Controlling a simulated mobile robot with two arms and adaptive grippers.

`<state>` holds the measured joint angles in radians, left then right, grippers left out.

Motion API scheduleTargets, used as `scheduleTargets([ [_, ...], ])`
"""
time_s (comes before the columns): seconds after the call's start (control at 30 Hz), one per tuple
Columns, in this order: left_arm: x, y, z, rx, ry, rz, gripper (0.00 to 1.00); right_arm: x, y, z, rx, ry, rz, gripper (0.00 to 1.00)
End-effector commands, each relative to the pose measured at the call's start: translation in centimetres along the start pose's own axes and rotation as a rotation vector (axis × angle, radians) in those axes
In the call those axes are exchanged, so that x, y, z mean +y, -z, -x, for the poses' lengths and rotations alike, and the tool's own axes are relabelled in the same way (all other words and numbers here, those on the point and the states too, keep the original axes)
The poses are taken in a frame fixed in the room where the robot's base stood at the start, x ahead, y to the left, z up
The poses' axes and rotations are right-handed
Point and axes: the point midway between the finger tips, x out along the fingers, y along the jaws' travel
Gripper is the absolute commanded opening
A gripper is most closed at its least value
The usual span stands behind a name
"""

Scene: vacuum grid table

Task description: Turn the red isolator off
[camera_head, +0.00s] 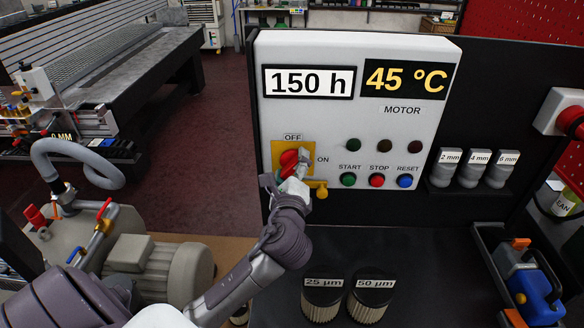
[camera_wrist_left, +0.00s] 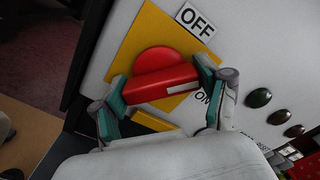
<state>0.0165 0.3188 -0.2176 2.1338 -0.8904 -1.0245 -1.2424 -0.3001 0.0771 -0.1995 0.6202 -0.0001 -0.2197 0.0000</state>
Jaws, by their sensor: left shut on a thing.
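The red isolator (camera_head: 288,160) is a rotary knob on a yellow plate (camera_head: 278,147) at the lower left of the white motor panel. OFF is printed above it and ON at its right. My left gripper (camera_head: 297,170) reaches it from below and partly hides it. In the left wrist view, its red handle (camera_wrist_left: 160,87) lies between the two teal fingertips of my left gripper (camera_wrist_left: 162,80), which is shut on it. The handle is slanted to the panel. Its white-marked end points between the OFF and ON labels. My right gripper is in neither view.
START (camera_head: 348,179), STOP (camera_head: 377,180) and RESET (camera_head: 405,181) buttons sit close to the right of the isolator. A yellow part (camera_head: 319,187) sticks out just below right. Two filters (camera_head: 323,305) stand on the dark table. A blue container (camera_head: 530,290) is at lower right.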

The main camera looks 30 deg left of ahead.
Motion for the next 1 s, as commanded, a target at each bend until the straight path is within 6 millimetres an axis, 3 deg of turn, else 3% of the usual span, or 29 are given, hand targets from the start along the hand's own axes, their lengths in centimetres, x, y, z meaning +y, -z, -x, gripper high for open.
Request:
scheduleTargets([
  [0.5, 0.2, 0.1, 0.0, -0.001, -0.001, 0.463, 0.4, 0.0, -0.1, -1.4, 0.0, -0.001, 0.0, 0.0],
  [1.0, 0.2, 0.1, 0.0, -0.001, 0.0, 0.672, 0.4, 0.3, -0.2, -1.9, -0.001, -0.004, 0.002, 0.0],
])
